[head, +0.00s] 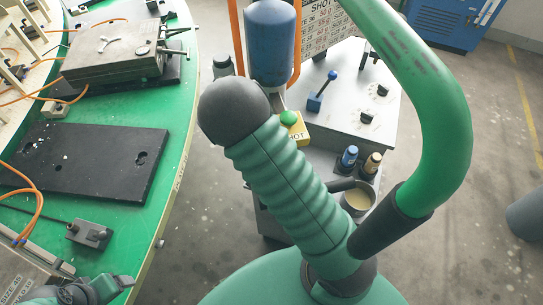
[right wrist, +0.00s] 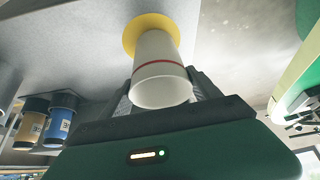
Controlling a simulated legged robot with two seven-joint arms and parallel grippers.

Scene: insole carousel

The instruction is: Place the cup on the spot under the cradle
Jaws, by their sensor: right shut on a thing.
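The white cup (right wrist: 160,70) with a red band shows in the right wrist view. My right gripper (right wrist: 162,88) is shut around it, one dark finger on each side. Beyond the cup is a round yellow spot (right wrist: 149,24) on a grey surface; it overlaps the cup in the picture, and I cannot tell whether they touch. The yellow spot is hidden there. I cannot make out the cradle for certain.
A blue canister (head: 271,45) between orange bars stands behind a green button (head: 288,118). Blue (head: 349,156) and tan (head: 372,164) bottles stand close to the cup. The green carousel table (head: 188,75) with moulds is at left. My ribbed arm link blocks the middle.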

